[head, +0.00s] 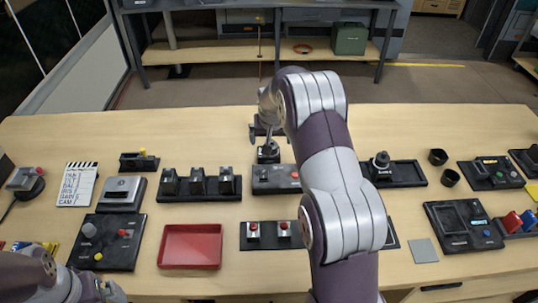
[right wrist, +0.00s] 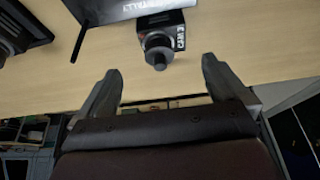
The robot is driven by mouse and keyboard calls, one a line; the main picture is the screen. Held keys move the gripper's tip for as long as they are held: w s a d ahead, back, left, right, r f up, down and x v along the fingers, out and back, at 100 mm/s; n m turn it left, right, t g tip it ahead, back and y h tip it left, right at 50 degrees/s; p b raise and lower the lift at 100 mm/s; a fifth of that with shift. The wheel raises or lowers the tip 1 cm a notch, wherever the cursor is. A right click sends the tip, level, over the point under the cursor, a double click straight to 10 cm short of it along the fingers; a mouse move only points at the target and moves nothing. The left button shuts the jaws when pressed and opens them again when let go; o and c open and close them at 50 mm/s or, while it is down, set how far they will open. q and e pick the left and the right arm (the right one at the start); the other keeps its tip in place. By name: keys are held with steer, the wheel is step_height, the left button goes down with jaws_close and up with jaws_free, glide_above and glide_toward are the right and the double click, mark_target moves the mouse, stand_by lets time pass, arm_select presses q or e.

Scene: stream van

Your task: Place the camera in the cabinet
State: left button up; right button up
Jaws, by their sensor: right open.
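A small black camera (head: 268,154) with a round lens stands toward the back of the table, just behind a dark panel with a red button. It also shows in the right wrist view (right wrist: 168,33), its lens facing the fingers. My right gripper (head: 262,132) is open and empty, just above and behind the camera in the head view. In the right wrist view its fingertips (right wrist: 160,68) are spread to either side of the lens, apart from the camera. My left gripper (head: 108,291) is at the lower left, partly cut off, its jaws unclear. I cannot make out which furniture is the cabinet.
Several control panels crowd the table (head: 215,128), with a red tray (head: 190,247) at front left and two black cups (head: 438,156) at right. A shelf unit (head: 215,50) holding a green box (head: 349,39) stands behind. The table's back strip is mostly clear.

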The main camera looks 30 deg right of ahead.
steer(key=p+x, duration=0.1)
steer(key=x, duration=0.2)
steer(key=p+x, duration=0.1)
steer(key=x, duration=0.6)
steer(key=shift+w+a+r+p, duration=0.1)
steer(key=shift+w+a+p, duration=0.15)
steer(key=shift+p, duration=0.15)
steer(key=shift+w+d+f, duration=0.15)
steer(key=shift+f, duration=0.2)
steer(key=shift+r, duration=0.15)
steer(key=c, duration=1.5)
steer(key=shift+o, duration=0.2)
steer(key=shift+r, duration=0.15)
